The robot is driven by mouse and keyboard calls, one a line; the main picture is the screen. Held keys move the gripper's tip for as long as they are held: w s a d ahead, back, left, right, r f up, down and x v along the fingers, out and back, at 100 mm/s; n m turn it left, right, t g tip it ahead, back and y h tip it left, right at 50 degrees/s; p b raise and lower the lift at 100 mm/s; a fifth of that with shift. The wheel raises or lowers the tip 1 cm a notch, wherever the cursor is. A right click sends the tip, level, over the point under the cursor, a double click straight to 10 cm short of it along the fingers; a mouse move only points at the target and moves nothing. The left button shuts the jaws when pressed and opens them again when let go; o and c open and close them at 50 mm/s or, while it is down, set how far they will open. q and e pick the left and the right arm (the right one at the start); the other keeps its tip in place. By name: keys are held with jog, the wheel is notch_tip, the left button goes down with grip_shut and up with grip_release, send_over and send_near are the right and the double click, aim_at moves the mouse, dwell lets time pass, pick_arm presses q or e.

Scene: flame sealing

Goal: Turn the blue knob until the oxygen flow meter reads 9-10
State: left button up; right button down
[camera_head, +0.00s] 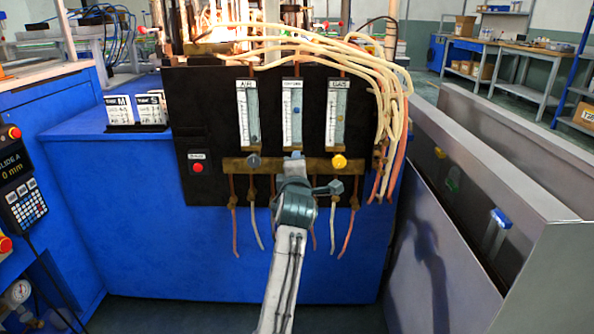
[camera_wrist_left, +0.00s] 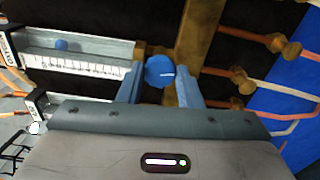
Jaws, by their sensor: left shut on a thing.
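My left gripper (camera_head: 295,178) reaches up from the bottom middle to the panel's brass bar, below the oxygen flow meter (camera_head: 292,112). In the left wrist view its two blue-grey fingers (camera_wrist_left: 161,80) are shut on the blue knob (camera_wrist_left: 158,71), one on each side. The knob has a white mark line. In the head view the gripper mostly hides the knob. The oxygen meter (camera_wrist_left: 95,53) shows at left in the wrist view, with a blue float ball (camera_wrist_left: 61,44) nearer its labelled end. The scale numbers are too small to read. My right gripper is not in view.
The air meter (camera_head: 248,112) with a grey knob (camera_head: 253,161) is at left, and the gas meter (camera_head: 338,112) with a yellow knob (camera_head: 339,161) at right. A red button (camera_head: 198,168) sits further left. Pale hoses (camera_head: 398,110) hang at right.

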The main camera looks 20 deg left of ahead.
pick_arm(q)
jog(key=shift+n, duration=0.5)
jog(key=o, duration=1)
